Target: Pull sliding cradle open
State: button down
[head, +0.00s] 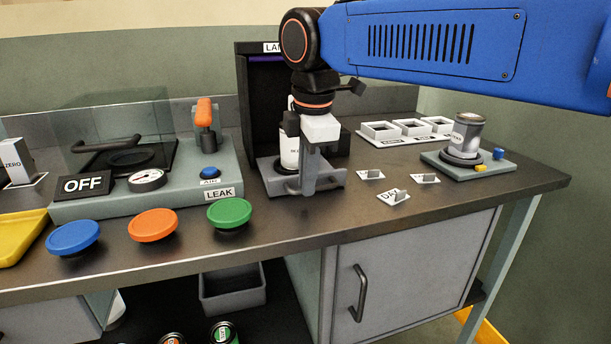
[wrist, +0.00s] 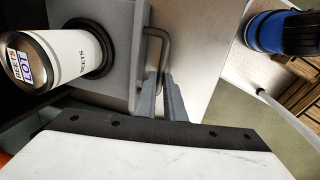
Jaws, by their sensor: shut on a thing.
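The grey sliding cradle (head: 273,182) sits at the front of the black label booth (head: 256,95), partly out on the bench top. A white can (head: 289,150) stands upright in it; its lid reads BEETS LOT in the wrist view (wrist: 55,55). The cradle's dark bar handle (wrist: 157,36) is on its front side. My gripper (head: 311,178) comes down from above at the cradle's front, and its fingers (wrist: 162,88) are shut on the handle. The fingers hide part of the handle, and my arm hides part of the booth.
A leak tester (head: 135,195) stands left, with blue, orange and green buttons (head: 229,213) before it. Small label cards (head: 393,196) lie right of the cradle. A can on a grey stand (head: 466,140) and white trays (head: 411,129) are farther right. Bare bench lies before the cradle.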

jog(key=c, duration=1.8)
grip_release()
jog(key=shift+c, duration=0.2)
jog(key=shift+r, duration=0.1)
notch_tip(320, 180, up, 17)
jog(key=s, duration=0.3)
jog(key=shift+d, duration=0.45)
jog(key=shift+s, duration=0.1)
